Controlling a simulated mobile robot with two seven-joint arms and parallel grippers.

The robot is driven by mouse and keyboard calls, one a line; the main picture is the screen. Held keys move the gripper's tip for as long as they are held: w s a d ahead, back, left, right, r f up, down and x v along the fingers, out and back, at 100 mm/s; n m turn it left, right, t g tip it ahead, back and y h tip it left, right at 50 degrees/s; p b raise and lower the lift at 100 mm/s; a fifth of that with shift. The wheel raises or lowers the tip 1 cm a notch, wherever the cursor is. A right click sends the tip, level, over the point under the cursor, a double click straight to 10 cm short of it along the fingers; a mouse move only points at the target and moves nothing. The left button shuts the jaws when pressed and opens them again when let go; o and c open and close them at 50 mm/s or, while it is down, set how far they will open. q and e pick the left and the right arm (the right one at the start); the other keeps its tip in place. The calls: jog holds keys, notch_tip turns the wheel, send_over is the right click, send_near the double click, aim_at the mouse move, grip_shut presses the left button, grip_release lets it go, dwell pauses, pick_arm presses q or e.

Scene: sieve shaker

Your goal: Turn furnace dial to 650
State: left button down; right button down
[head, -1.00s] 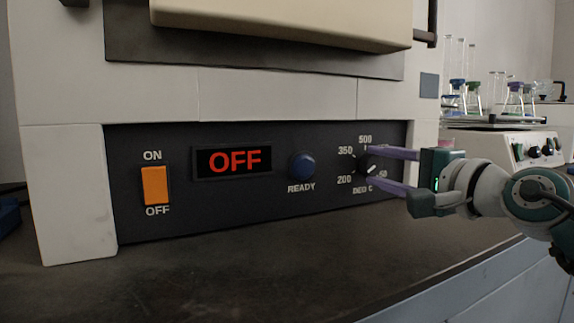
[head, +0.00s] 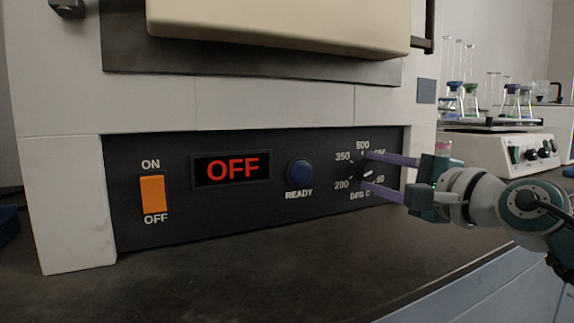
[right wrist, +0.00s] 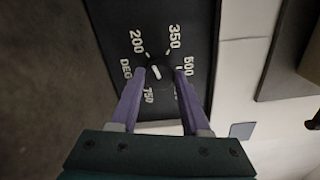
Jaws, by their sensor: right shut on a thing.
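The black furnace dial (head: 366,173) with a white pointer line is at the right of the furnace's dark panel. Printed 200, 350 and 500 show around it; the right-hand numbers are partly hidden by my fingers. My right gripper (head: 364,171) reaches in from the right, its purple fingers shut on the dial, one above and one below. In the right wrist view the dial (right wrist: 156,71) sits between the fingertips (right wrist: 159,74). The pointer line is tilted; I cannot tell which end marks the setting. My left gripper is not in view.
The furnace door (head: 280,25) overhangs above. A white device (head: 510,150) and glassware stand at the right. The bench front is clear.

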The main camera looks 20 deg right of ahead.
jog(key=m+p, duration=0.1)
jog(key=m, duration=0.2)
jog(key=shift+r+m+p, duration=0.1)
jog(key=shift+m+p, duration=0.2)
jog(key=shift+m, duration=0.1)
jog(key=m+p, duration=0.1)
jog(key=m, duration=0.2)
jog(key=shift+m, duration=0.3)
jog(key=m+p, duration=0.1)
jog(key=m, duration=0.3)
jog(key=shift+m, duration=0.3)
jog(key=m, duration=0.4)
jog(key=shift+m+p, duration=0.3)
jog(key=shift+p, duration=0.05)
jog(key=m, duration=0.4)
jog(key=shift+p, duration=0.35)
jog(key=m, duration=0.4)
jog(key=shift+p, duration=0.4)
jog(key=m+p, duration=0.1)
jog(key=m, duration=0.4)
jog(key=shift+m+p, duration=0.65)
jog(key=shift+m, duration=1.15)
